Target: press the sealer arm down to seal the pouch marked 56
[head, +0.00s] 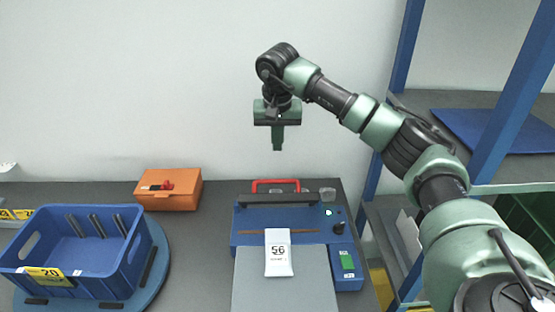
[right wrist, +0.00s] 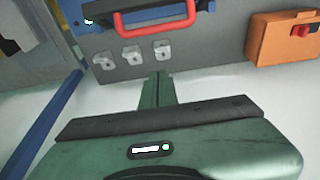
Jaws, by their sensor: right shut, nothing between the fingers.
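The blue sealer (head: 250,217) stands on the table, its dark arm bar (head: 280,198) with a red handle (head: 276,181) at its back edge, behind the brown sealing strip. The red handle also shows at the top of the right wrist view (right wrist: 155,24). The white pouch marked 56 (head: 278,262) lies flat, its far end over the strip and the rest on the sealer's grey front plate (head: 246,290). My right gripper (head: 278,149) is shut and empty, pointing down in the air above the handle, apart from it. My left gripper is out of view.
Several small grey castings (right wrist: 131,55) stand behind the sealer. An orange box (head: 168,190) is left of it. A blue crate (head: 118,275) labelled 20 holds grey rods on a round blue base. A blue-framed shelf (head: 399,70) stands at right, beside my right arm.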

